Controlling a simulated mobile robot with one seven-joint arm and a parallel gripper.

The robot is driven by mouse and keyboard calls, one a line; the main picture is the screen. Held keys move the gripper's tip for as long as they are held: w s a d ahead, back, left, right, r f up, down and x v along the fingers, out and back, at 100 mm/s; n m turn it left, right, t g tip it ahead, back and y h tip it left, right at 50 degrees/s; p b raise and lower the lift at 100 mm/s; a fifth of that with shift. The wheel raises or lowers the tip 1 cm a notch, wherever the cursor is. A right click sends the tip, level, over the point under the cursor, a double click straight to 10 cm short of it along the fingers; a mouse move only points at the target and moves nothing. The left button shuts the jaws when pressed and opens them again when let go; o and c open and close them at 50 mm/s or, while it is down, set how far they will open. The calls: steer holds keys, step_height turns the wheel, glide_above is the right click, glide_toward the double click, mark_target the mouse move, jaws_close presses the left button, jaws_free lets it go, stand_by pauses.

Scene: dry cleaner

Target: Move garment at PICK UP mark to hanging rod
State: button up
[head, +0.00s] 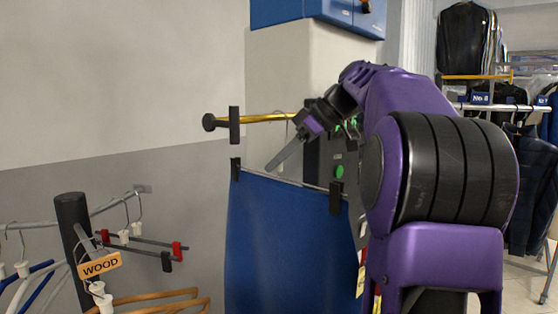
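A blue garment (285,245) hangs on a clip hanger (270,178), with a black clip at each upper corner. It is below a short yellow rod (262,118) that sticks out to the left and ends in a black knob. A thin hook shows near the rod; whether it rests on it I cannot tell. My gripper (287,152) is just above the hanger bar, below the rod, with a grey finger pointing down-left. Its opening and any contact with the hanger are unclear. No PICK UP mark is readable. My purple arm hides the garment's right side.
At lower left, a grey rail (113,203) and black post (72,225) carry several hangers and a WOOD tag (100,264). A pale machine with a blue top (315,12) and green buttons (339,171) stands behind. Dark garments (465,40) hang at the far right.

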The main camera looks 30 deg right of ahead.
steer(key=o, duration=0.5)
steer(key=shift+d, duration=0.1)
steer(key=shift+p+v, duration=1.65)
steer(key=shift+v, duration=7.05)
